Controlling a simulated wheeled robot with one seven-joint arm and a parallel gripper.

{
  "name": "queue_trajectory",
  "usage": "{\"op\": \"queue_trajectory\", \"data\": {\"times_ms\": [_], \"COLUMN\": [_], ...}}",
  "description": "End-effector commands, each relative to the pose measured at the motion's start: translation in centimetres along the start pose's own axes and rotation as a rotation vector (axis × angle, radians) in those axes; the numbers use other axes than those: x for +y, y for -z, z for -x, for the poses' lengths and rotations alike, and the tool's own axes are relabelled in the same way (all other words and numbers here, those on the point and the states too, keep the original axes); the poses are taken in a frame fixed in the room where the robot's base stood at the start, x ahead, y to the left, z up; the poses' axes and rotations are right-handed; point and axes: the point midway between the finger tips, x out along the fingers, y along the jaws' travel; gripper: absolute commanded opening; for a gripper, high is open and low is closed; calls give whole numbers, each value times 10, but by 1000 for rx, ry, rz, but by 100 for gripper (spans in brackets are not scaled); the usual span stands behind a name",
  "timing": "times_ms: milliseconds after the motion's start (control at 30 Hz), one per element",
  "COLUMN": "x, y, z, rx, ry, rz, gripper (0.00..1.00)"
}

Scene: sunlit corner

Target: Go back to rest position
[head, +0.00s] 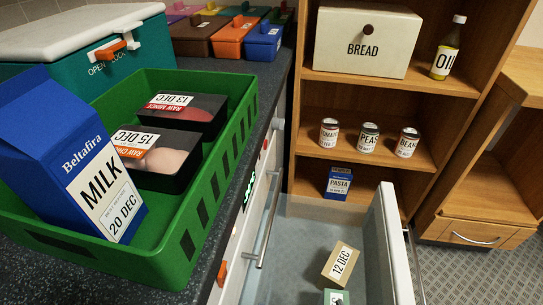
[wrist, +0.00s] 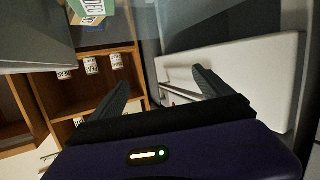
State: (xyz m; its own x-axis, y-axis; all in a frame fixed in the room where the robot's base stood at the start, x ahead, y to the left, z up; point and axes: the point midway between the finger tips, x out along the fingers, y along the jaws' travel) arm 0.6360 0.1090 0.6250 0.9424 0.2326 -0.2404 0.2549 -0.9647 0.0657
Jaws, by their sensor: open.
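My gripper (wrist: 163,86) shows in the wrist view only, with its two dark fingers spread apart and nothing between them. Past the fingers, the wrist view shows a pale drawer front (wrist: 240,75) with a metal handle, and the wooden shelves at the left. No part of the arm shows in the head view.
In the head view an open drawer (head: 393,240) juts out, holding a tan 12 DEC box (head: 341,264) and a partly cut-off green box (head: 336,297). A green crate (head: 160,262) with a milk carton (head: 70,160) and meat trays stands on the counter. Shelves (head: 400,160) stand behind.

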Motion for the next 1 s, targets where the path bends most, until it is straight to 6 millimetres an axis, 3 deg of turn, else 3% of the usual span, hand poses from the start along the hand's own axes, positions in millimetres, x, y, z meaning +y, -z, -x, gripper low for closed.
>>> {"op": "queue_trajectory", "data": {"times_ms": [33, 200, 400, 567, 733, 800, 1000], "x": [7, 30, 54, 64, 67, 69, 71], "y": [5, 33, 52, 49, 28, 49, 82], "z": [22, 86, 145, 177, 208, 209, 217], "rx": [18, 90, 103, 52, -46, -36, -36], "ry": [-7, -55, -139, -189, -234, -236, -234], "rz": [-4, -22, -70, -112, -130, -129, -129], "gripper": [90, 90, 90, 90, 90, 90, 90]}}
